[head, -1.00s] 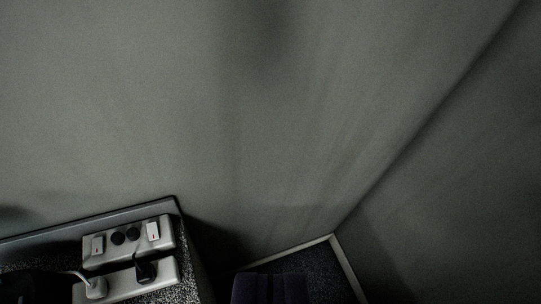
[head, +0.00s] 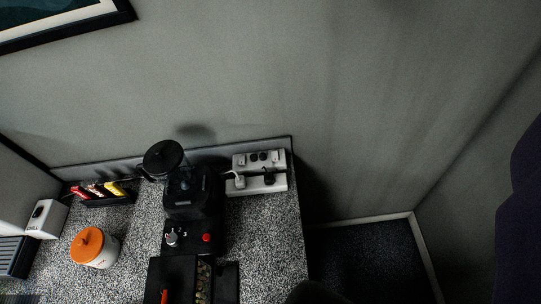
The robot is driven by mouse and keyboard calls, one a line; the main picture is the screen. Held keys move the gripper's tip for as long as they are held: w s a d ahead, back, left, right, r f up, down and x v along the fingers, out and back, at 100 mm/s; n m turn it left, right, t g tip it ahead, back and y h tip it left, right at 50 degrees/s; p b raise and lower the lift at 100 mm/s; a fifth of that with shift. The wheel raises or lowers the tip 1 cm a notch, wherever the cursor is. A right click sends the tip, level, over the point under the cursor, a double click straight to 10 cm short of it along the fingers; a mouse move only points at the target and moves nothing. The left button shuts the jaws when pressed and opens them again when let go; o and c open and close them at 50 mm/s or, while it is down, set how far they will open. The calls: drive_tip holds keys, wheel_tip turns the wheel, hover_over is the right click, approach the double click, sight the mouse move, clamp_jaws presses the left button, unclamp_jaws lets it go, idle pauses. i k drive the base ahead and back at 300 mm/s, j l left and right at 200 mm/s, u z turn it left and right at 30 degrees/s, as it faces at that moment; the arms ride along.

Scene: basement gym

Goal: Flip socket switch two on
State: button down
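A light grey double socket (head: 258,160) sits at the back right end of the speckled counter, against the low upstand. It has a small pale switch at each end, the left one (head: 241,160) and the right one (head: 275,157), with dark round outlets between them. My gripper is not in view.
A black blender or coffee machine (head: 180,190) stands just left of the sockets. An orange-lidded white jar (head: 94,247), a snack rack (head: 102,192) and a white box (head: 46,219) are further left. The counter (head: 275,230) is clear in front of the sockets.

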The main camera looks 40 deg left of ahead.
sight(241, 159)
drive_tip(key=k+j+u, duration=0.75)
drive_tip(key=k+l, duration=0.05)
drive_tip(key=l, duration=0.05)
